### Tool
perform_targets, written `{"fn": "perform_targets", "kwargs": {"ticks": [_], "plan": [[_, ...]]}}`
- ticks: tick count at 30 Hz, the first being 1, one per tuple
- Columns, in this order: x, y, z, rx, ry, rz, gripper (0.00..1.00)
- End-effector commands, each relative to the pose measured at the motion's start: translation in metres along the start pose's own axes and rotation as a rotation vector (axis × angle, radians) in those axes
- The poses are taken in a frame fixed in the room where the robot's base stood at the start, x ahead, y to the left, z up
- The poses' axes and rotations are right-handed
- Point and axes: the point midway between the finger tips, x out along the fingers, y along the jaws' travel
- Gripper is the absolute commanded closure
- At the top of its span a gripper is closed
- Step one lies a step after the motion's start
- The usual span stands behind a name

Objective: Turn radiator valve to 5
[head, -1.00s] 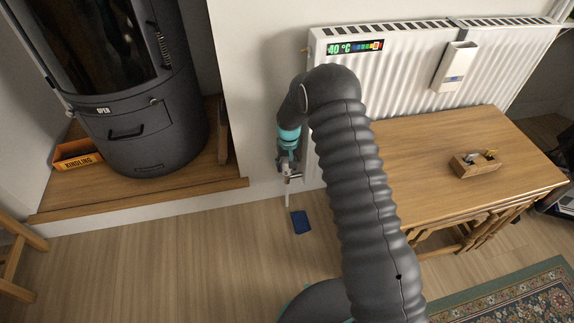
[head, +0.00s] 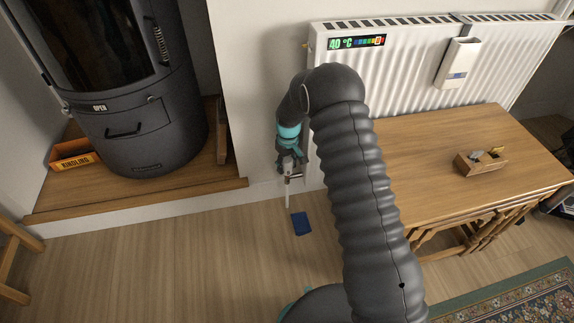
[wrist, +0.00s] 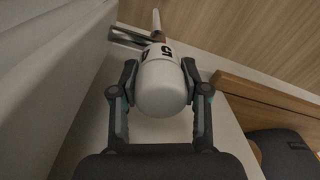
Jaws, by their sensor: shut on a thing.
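The radiator valve's white rounded head (wrist: 162,88) fills the middle of the wrist view. Dark printed marks show on its far side, including a 5 near the top; another mark beside it is partly cut off. My gripper (wrist: 160,76) is shut on the head, with one dark finger on each side. In the head view my gripper (head: 289,163) points down at the left end of the white radiator (head: 400,70), where it mostly hides the valve head. A metal valve body and a white pipe (head: 289,197) show below it.
A wooden table (head: 440,150) stands right of my arm, before the radiator. A black stove (head: 140,120) and orange kindling box (head: 75,157) stand on a wooden-edged hearth at left. A blue item (head: 301,223) lies on the floor near the pipe.

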Motion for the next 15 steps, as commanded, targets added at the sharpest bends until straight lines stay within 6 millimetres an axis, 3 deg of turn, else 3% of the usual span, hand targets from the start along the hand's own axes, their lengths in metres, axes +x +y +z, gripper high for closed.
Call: {"fn": "perform_targets", "kwargs": {"ticks": [1, 3, 15], "plan": [[0.0002, -0.0009, -0.0002, -0.002, 0.0, 0.0, 0.47], [0.0002, -0.0007, -0.0001, -0.001, 0.0, 0.0, 0.3], [-0.0044, 0.0007, 0.0, 0.002, 0.001, 0.0, 0.29]]}}
